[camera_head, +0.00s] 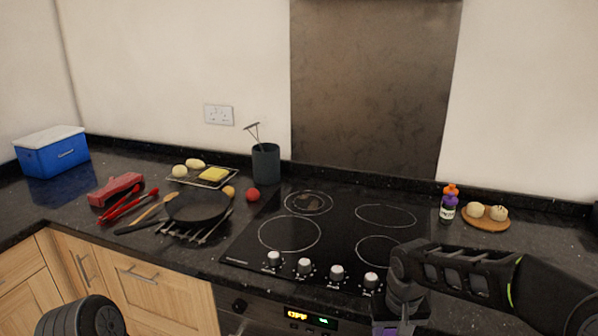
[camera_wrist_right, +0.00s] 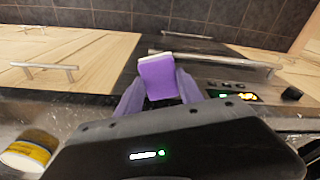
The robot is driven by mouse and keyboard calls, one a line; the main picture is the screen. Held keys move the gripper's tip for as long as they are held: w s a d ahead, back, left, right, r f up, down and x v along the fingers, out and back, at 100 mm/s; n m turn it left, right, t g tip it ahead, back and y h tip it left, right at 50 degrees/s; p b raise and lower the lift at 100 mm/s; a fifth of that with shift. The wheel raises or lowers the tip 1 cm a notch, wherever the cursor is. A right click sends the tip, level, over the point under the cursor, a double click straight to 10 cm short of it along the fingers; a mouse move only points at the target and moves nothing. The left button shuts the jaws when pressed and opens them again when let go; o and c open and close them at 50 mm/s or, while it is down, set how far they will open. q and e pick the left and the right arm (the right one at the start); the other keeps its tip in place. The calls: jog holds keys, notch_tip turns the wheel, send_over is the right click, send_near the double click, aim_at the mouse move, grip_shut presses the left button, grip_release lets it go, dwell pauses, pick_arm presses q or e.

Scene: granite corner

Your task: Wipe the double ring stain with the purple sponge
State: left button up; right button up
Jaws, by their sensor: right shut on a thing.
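The purple sponge (camera_wrist_right: 158,80), with a pale far edge, is held between the fingers of my right gripper (camera_wrist_right: 160,92) in the right wrist view. It hangs in the air in front of the cabinet and oven fronts. In the head view my right wrist is at the lower right, in front of the cooktop; the fingertips are cut off by the bottom edge. A small double ring mark (camera_head: 308,203) shows at the back left of the black cooktop (camera_head: 340,228); I cannot tell whether it is a stain or a cooking zone marking. My left gripper is out of view.
A black pan (camera_head: 198,207) sits on a rack left of the cooktop, near red tongs (camera_head: 128,206). A utensil pot (camera_head: 265,164) stands behind. A small bottle (camera_head: 448,205) and a round board (camera_head: 486,222) are at right. Knobs (camera_head: 337,272) line the cooktop's front.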

jog(key=s+f, duration=0.4)
jog(key=f, duration=1.1)
